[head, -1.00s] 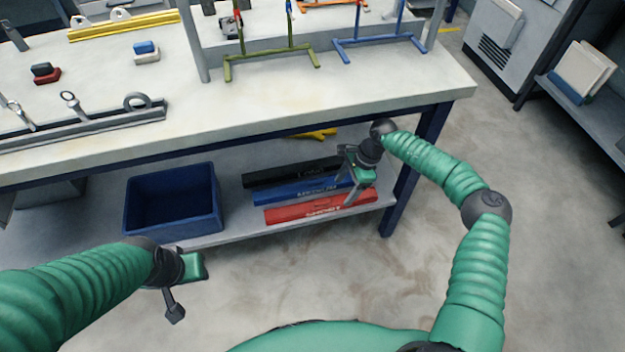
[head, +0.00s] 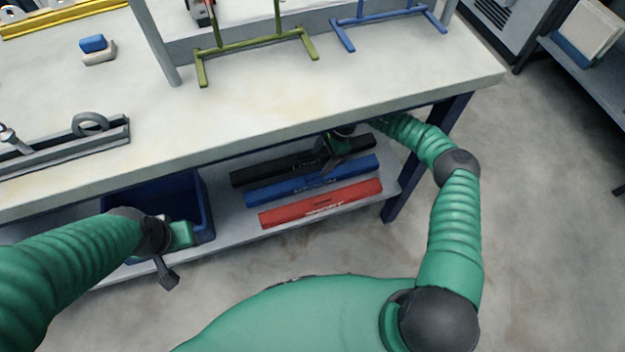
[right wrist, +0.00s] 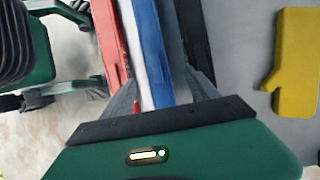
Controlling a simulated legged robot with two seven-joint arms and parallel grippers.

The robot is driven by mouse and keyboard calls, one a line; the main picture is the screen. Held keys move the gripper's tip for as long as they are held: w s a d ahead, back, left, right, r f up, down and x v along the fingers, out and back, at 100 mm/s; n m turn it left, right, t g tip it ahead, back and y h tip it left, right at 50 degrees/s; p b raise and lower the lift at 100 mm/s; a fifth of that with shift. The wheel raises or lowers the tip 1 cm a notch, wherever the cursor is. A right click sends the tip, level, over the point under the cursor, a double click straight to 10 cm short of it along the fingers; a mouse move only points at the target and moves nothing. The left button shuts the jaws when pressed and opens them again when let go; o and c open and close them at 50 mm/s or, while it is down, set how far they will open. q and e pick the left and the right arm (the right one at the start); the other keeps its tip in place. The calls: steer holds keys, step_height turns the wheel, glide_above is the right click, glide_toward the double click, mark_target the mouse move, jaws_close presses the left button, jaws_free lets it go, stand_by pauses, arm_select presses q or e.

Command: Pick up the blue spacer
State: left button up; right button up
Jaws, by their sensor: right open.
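The blue spacer (head: 285,188) is a long bar lying on the shelf under the bench, between a black bar (head: 262,174) and a red bar (head: 320,204). My right gripper (head: 331,164) is under the bench top, over the black and blue bars. In the right wrist view the blue spacer (right wrist: 151,45) runs between the open fingers of the right gripper (right wrist: 161,78). I cannot tell whether the fingers touch it. My left gripper (head: 172,262) hangs in front of the shelf, away from the bars; its jaw opening is unclear.
The bench top (head: 400,90) overhangs the shelf, with a dark blue leg (head: 412,170) at its right end. A blue bin (head: 204,205) stands left of the bars. A yellow piece (right wrist: 295,60) lies beyond the black bar. Stands and parts occupy the bench top.

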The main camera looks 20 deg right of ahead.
mark_target(314, 175)
steer(key=b+x, duration=0.1)
steer(key=x, duration=0.3)
steer(key=b+x, duration=0.1)
steer(key=x, duration=0.2)
steer(key=b+x, duration=0.1)
steer(key=x, duration=0.1)
steer(key=shift+s+d+f+b, duration=0.15)
steer(key=shift+s+d+b, duration=0.1)
steer(key=shift+s+b, duration=0.05)
steer(key=shift+c, duration=0.7)
jaws_close()
